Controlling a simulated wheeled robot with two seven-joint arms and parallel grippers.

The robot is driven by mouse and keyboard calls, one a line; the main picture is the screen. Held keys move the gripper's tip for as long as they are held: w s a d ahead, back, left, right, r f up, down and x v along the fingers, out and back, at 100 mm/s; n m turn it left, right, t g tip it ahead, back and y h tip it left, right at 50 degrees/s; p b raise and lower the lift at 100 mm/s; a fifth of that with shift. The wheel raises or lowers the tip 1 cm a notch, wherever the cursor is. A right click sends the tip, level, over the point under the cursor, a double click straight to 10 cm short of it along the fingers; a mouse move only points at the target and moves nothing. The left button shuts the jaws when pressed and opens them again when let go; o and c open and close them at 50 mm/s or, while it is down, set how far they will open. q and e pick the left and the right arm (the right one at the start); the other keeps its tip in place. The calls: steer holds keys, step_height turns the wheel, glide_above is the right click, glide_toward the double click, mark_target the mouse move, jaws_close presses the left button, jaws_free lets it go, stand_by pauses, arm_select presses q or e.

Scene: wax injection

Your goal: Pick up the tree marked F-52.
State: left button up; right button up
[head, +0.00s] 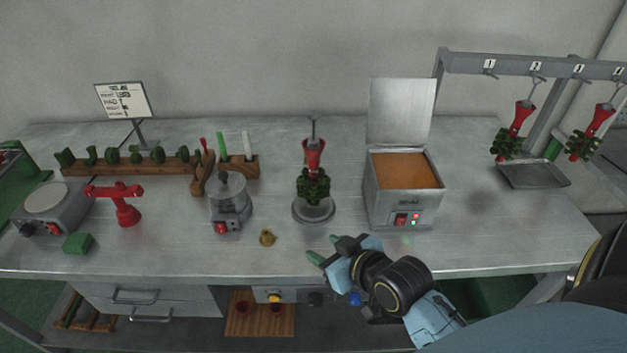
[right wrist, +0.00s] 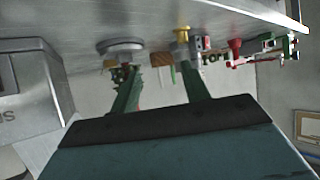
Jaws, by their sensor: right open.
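One tree (head: 313,185), with a red cup-like top and dark green branches, stands upright on a round grey base (head: 313,211) mid-bench. Two similar trees, a nearer-to-centre one (head: 507,144) and a far-right one (head: 579,145), hang from rack hooks. I cannot read F-52 on any of them. My right gripper (head: 322,247) is open and empty, with green fingers, near the bench's front edge, in front of the standing tree and apart from it. In the right wrist view the round base (right wrist: 120,46) shows upside down beyond the fingers, its tree partly hidden. My left gripper is out of view.
A wax pot (head: 405,205) with raised lid stands right of the standing tree. A clear-topped device (head: 230,205) and small brass piece (head: 267,237) are left of it. A tray (head: 533,175) lies under the rack (head: 530,66). Front-centre bench is mostly clear.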

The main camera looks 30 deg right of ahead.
mark_target(316, 163)
steer(key=w+d+r+m+t+h, duration=0.2)
steer(key=w+d+r+t, duration=0.3)
steer(key=d+r+t, duration=0.15)
steer(key=shift+g, duration=0.25)
steer(key=w, duration=0.2)
steer(key=w+d, duration=0.1)
steer(key=w, duration=0.4)
steer(key=shift+w+d+r, duration=0.1)
steer(key=shift+w+d, duration=0.1)
steer(key=shift+w, duration=0.15)
steer(key=shift+w+d, duration=0.15)
steer(key=shift+w, duration=1.3)
steer(key=shift+w+d, duration=0.15)
steer(key=shift+w, duration=1.25)
steer(key=shift+c, duration=0.4)
steer(key=shift+h, duration=0.4)
jaws_close()
